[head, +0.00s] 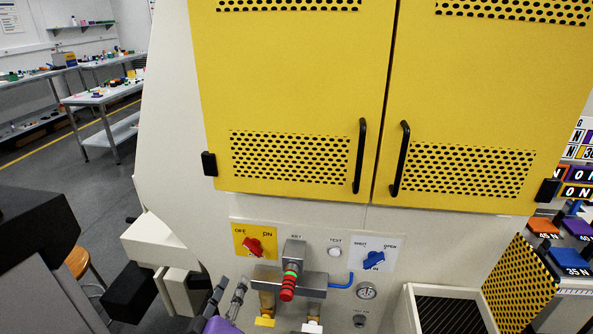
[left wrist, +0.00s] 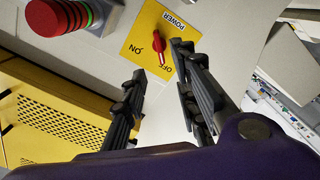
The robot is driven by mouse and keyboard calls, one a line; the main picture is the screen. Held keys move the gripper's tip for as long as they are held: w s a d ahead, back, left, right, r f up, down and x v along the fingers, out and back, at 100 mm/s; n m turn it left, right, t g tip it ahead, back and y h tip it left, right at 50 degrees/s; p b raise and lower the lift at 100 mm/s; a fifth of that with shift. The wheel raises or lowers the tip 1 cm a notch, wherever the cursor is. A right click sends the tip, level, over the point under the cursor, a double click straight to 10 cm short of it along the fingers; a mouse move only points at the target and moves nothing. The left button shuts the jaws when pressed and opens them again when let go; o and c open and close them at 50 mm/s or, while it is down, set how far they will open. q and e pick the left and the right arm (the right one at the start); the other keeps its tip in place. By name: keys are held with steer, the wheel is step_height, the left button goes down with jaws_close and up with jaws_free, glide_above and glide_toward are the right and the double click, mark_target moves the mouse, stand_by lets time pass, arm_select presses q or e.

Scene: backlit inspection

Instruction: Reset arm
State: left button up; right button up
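My left gripper (head: 232,284) is in front of the machine's panel, below and left of the red power knob (head: 253,246). In the left wrist view my gripper (left wrist: 157,59) is open and empty, its two black fingers apart. The red knob (left wrist: 158,52) shows between and beyond the fingertips on a yellow plate (left wrist: 137,32) marked OFF, ON and POWER. I cannot tell whether the fingers touch it. My right gripper is not in view.
Two yellow doors (head: 290,90) with black handles are shut above the panel. A blue knob (head: 374,259), a white TEST button (head: 335,252) and a gauge (head: 366,291) are to the right. An open bin (head: 408,308) stands at lower right. Benches (head: 103,97) stand far left.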

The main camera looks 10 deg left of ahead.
arm_select(q)
steer(key=s+f+m+g+p, duration=0.1)
steer(key=s+f+m+g, duration=0.2)
steer(key=s, duration=0.8)
steer(key=s+f+m+g+p, duration=0.1)
steer(key=s+f+m+g, duration=0.2)
steer(key=s+f, duration=0.5)
steer(key=s+f+m+g+p, duration=0.2)
steer(key=s+f, duration=0.4)
steer(key=s, duration=0.9)
steer(key=shift+d+m+g, duration=0.4)
steer(key=shift+d+g, duration=0.05)
steer(key=shift+g, duration=0.25)
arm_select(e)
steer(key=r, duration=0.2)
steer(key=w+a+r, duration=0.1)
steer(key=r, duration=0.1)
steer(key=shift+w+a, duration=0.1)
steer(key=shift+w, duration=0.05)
arm_select(q)
steer(key=shift+r, duration=0.1)
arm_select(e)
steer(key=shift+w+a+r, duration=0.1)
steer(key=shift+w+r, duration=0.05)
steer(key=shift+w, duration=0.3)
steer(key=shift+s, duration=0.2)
